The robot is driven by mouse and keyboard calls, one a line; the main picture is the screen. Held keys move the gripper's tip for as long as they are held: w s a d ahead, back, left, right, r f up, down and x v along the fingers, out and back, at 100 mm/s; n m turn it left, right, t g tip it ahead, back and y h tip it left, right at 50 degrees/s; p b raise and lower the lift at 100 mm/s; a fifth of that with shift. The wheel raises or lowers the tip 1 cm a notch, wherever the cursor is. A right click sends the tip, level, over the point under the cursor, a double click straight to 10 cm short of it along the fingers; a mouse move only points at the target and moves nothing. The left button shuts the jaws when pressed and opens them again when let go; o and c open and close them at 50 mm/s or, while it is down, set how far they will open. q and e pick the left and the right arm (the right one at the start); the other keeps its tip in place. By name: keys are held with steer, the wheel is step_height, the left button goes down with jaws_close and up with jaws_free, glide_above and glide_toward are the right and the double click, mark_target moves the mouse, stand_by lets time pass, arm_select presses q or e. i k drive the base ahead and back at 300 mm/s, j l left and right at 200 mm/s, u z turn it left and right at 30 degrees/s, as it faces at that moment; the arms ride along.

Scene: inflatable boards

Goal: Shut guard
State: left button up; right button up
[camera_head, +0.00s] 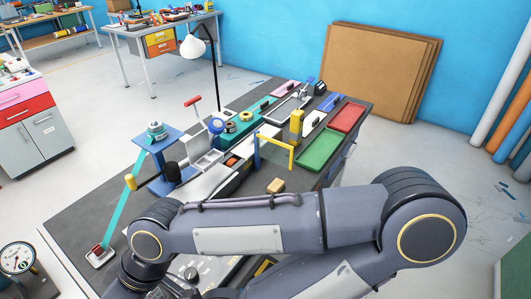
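No part is plainly recognisable as the guard. A yellow frame with a blue post (277,149) stands upright near the middle of the workbench (82,212) and may be it. To its left is a machine with pale grey upright panels (200,151). My grey arm comes in from the right and lies across the front of the bench, its wrist low at the left. It hides part of the bench's near side and the things there. Its gripper fingers cannot be made out. My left gripper is not in view.
Red (347,117) and green (318,151) trays lie at the bench's right end. A teal bar (118,211) slants at the left by a blue stand (158,140). A tan block (276,185) sits near my arm. Brown boards (375,75) lean on the wall. Open floor surrounds the bench.

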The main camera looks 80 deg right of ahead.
mark_target(290, 152)
steer(key=k+l+z, duration=0.1)
steer(key=k+l, duration=0.25)
steer(key=k, duration=0.15)
steer(key=k+l, duration=0.35)
steer(key=k, duration=0.15)
steer(key=k+l+z, duration=0.1)
steer(key=l, duration=0.8)
steer(key=k+l+z, duration=0.1)
steer(key=l, duration=0.8)
steer(key=k+l+z, duration=0.15)
steer(key=l, duration=0.75)
steer(key=i+l, duration=0.15)
steer(key=l, duration=0.15)
